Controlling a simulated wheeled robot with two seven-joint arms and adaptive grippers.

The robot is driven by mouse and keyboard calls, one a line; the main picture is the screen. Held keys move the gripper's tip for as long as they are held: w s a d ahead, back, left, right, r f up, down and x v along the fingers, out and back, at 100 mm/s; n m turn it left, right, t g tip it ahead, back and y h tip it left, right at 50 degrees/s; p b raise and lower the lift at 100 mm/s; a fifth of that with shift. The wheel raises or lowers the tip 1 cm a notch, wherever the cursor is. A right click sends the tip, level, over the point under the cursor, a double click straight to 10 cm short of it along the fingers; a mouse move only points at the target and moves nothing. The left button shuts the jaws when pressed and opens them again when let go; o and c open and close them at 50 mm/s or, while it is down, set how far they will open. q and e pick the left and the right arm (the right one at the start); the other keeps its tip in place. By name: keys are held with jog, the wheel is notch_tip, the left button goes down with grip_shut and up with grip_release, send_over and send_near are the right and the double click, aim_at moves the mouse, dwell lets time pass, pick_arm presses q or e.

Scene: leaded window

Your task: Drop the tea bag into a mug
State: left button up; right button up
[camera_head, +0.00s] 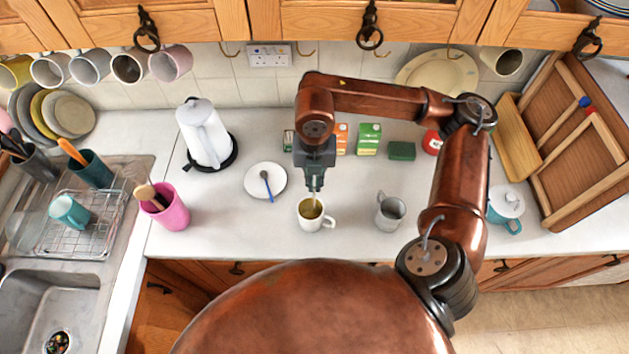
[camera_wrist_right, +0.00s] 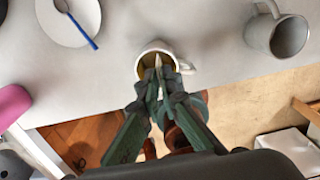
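A white mug (camera_head: 304,222) stands on the counter with yellowish-brown inside. It also shows in the right wrist view (camera_wrist_right: 186,64), partly hidden by my fingers. My right gripper (camera_head: 314,188) points down over the mug's mouth. In the right wrist view its fingers (camera_wrist_right: 160,84) are close together on a small pale piece (camera_wrist_right: 158,62), which looks like part of the tea bag. The rest of the tea bag is hidden or too small to make out. A grey mug (camera_head: 391,212) stands upright to the right, apart from the gripper. My left gripper is not in view.
A white plate (camera_head: 256,190) with a blue-handled spoon lies left of the white mug. Small boxes (camera_head: 369,138) stand behind the gripper. Cupboards hang above.

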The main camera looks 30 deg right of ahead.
jog(key=o, duration=0.5)
jog(key=shift+r, duration=0.1)
notch_tip(320, 180, up, 12)
jog(key=shift+f, duration=0.1)
dwell(0.4)
